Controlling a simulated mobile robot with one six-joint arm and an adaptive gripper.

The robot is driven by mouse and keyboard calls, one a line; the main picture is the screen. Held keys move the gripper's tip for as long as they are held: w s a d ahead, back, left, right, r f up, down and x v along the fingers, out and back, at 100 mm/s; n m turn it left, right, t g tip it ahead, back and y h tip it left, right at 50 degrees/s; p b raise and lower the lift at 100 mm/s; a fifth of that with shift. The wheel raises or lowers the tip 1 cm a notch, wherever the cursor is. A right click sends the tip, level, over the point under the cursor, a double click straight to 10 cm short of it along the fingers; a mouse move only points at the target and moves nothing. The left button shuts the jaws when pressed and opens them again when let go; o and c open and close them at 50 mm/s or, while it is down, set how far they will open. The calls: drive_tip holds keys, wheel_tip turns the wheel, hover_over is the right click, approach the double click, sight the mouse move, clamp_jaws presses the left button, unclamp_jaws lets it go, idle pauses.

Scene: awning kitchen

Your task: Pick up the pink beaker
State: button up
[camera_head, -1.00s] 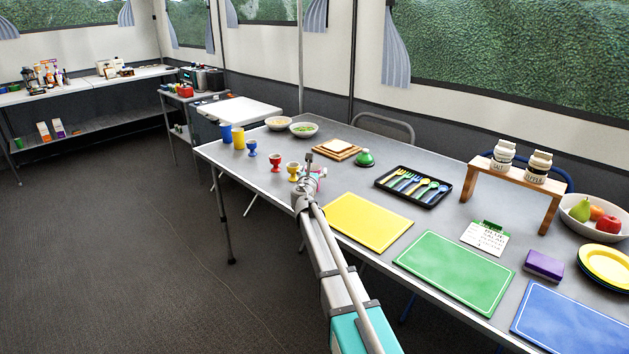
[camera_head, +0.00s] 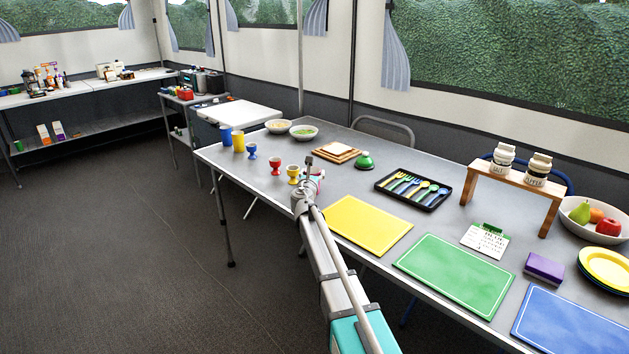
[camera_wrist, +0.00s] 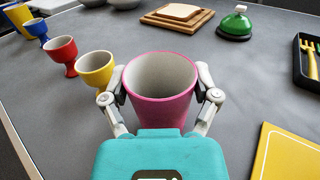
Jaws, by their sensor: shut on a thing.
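The pink beaker (camera_wrist: 160,108) stands upright between the two fingers of my gripper (camera_wrist: 161,92) in the wrist view. It has a pink outside and rim and a grey-white inside, and it looks empty. The fingers press on its left and right sides. In the head view my gripper (camera_head: 309,178) is over the table's near edge. There the beaker (camera_head: 319,174) is mostly hidden behind my gripper, with only a bit of pink showing. I cannot tell whether the beaker touches the table.
A yellow egg cup (camera_wrist: 96,70) stands close to my left finger, with a red one (camera_wrist: 62,52) and a blue one (camera_wrist: 37,30) beyond. Behind are bread on a board (camera_head: 337,153) and a green bell (camera_head: 364,160). A yellow mat (camera_head: 362,224) lies to the right.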

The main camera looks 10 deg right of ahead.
drive_tip(key=shift+r, duration=0.2)
drive_tip(key=s+r+p, duration=1.2)
drive_tip(key=s+p, duration=0.1)
drive_tip(key=s, duration=0.1)
drive_tip(key=shift+r, duration=0.3)
idle(0.9)
drive_tip(key=shift+s, duration=0.1)
